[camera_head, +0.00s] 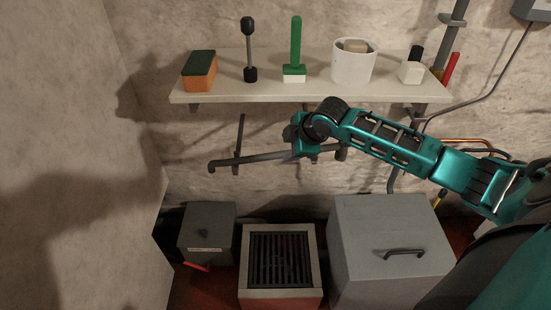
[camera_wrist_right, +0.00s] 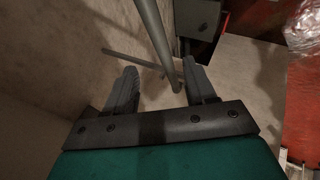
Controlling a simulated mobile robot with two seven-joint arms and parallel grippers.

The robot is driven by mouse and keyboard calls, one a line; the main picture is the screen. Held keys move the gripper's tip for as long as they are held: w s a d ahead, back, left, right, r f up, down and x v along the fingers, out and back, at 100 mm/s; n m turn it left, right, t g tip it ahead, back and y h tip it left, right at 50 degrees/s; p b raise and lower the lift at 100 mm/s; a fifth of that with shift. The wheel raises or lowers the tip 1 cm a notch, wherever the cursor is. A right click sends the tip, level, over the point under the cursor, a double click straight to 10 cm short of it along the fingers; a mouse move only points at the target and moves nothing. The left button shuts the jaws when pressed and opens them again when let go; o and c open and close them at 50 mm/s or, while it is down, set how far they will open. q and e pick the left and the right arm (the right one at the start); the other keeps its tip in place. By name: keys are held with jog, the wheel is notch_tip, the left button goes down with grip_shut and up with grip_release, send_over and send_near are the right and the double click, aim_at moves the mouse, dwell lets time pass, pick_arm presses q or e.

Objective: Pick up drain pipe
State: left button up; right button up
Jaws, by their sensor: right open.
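The drain pipe (camera_head: 250,158) is a dark grey bar, roughly level along the back wall below the shelf, with a bent left end. My right arm's wrist covers part of it, and a short end shows to the right. My right gripper (camera_head: 306,148) is at the pipe's right half; its fingers are hard to make out there. In the right wrist view the gripper (camera_wrist_right: 160,82) is open, and the pipe (camera_wrist_right: 156,32) runs between the directions of its two fingers. I cannot tell whether they touch it. My left gripper is not in view.
A shelf (camera_head: 300,94) above holds a sponge (camera_head: 199,72), a green-handled brush (camera_head: 296,50), a white pot (camera_head: 353,66) and other items. Below stand a dark box (camera_head: 208,225), a grated box (camera_head: 281,300) and a large grey chest (camera_head: 385,225). A thin upright bar (camera_head: 239,135) crosses the pipe.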

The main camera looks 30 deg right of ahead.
aim_at(278, 154)
jog(key=shift+a+b+x, duration=0.15)
jog(key=shift+b+x, duration=0.3)
jog(key=shift+x, duration=1.3)
jog(key=shift+a+b+x, duration=0.15)
jog(key=shift+b+x, duration=0.25)
jog(key=shift+x, duration=1.4)
jog(key=shift+s, duration=0.1)
